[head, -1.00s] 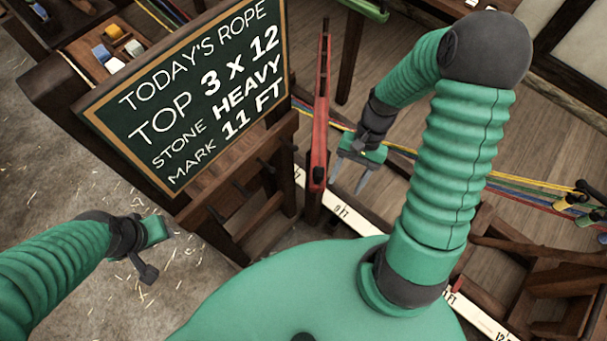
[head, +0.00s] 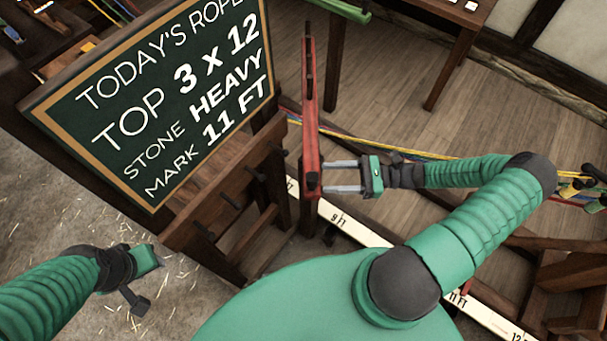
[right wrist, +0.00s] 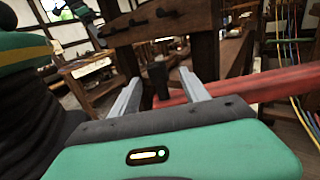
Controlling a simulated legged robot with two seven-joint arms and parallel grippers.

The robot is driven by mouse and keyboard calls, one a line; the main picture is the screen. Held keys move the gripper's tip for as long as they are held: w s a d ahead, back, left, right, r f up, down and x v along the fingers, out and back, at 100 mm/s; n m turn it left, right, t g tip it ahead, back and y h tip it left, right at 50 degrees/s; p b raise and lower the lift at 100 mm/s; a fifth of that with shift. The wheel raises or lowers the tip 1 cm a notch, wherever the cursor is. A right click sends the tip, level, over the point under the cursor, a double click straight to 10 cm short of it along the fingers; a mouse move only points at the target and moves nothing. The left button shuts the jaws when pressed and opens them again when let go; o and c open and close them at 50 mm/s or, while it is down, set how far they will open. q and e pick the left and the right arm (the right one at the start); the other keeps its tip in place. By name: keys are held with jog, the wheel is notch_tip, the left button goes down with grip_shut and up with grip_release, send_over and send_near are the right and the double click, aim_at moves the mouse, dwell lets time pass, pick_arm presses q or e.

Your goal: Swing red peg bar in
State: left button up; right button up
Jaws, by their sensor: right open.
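The red peg bar (head: 311,110) is a long narrow red bar with dark pegs, running up and away in the head view from a post beside the chalkboard. My right gripper (head: 325,177) is open at the bar's near end, its two grey fingers pointing left at it. In the right wrist view the red bar (right wrist: 260,88) runs off to the right behind the fingers, and a dark peg (right wrist: 158,80) stands between the open fingers (right wrist: 160,88). I cannot tell whether they touch it. My left gripper (head: 148,280) is at the lower left, away from the bar; its fingers are not clear.
A chalkboard (head: 150,105) stands left of the bar on a wooden frame with pegs (head: 230,200). A white measuring rail (head: 360,230) runs below. Coloured ropes (head: 440,155) stretch behind my right arm. A wooden table (head: 465,15) stands at the back right.

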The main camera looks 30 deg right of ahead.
jog(key=p+x, duration=0.1)
jog(key=x, duration=0.7)
jog(key=shift+a, duration=0.4)
jog(key=shift+d, duration=0.1)
jog(key=shift+d, duration=0.15)
jog(key=c, duration=0.4)
jog(key=shift+r, duration=0.1)
jog(key=c, duration=0.8)
grip_shut()
jog(key=shift+w+r, duration=0.1)
